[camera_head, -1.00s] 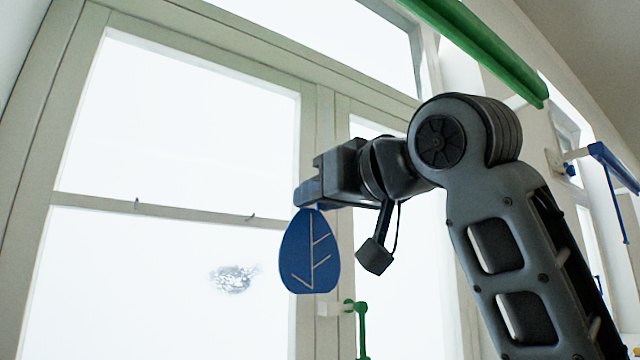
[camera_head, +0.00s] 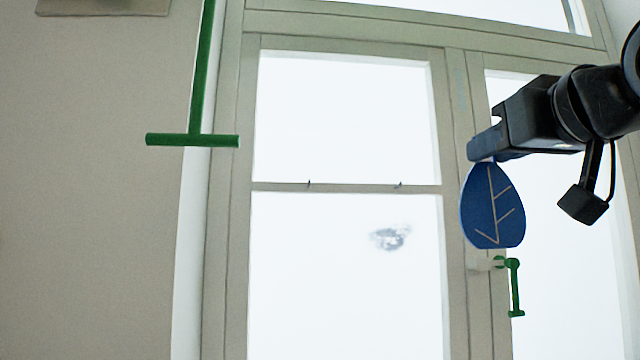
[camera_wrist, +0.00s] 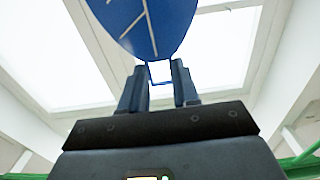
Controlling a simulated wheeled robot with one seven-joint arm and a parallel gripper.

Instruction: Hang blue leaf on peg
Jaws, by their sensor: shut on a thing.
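The blue leaf (camera_head: 492,206) hangs upright from my gripper (camera_head: 476,150), with pale vein lines on its face. My gripper is shut on its top end. In the wrist view the leaf (camera_wrist: 146,22) lies beyond the two fingertips (camera_wrist: 160,76), which hold its narrow light-edged tab. In the head view the leaf is in front of the window frame, above and left of the green handle. I cannot make out a peg for certain; two small dark hooks or catches (camera_head: 309,184) show on the window's crossbar.
A tall window (camera_head: 346,120) with a pale frame fills the middle. A green window handle (camera_head: 514,287) is just below the leaf. A green T-shaped bar (camera_head: 192,140) hangs at the left beside a plain wall (camera_head: 90,220). The space left of the leaf is clear.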

